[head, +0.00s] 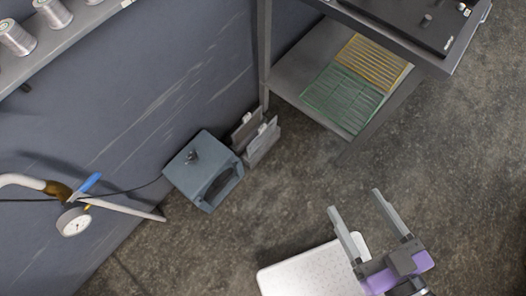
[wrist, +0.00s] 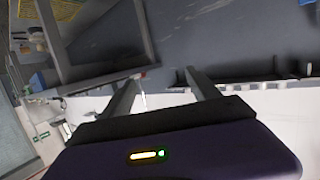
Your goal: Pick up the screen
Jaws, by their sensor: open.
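My gripper (head: 355,200) is in the lower right of the head view. Its two grey fingers are spread apart, with nothing between them, and they point up the picture. In the wrist view my gripper (wrist: 165,73) is also open and empty. I cannot tell for sure which thing is the screen. A flat black panel-like device (head: 405,18) with small knobs lies on the table top at the upper right of the head view, cut off by the frame edge. My gripper is well apart from it.
A dark table (head: 470,35) has a lower shelf (head: 292,75) holding green (head: 340,98) and yellow (head: 375,62) slatted mats. A blue-grey box (head: 195,160) stands by the wall near grey plates (head: 262,143). The middle floor is clear.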

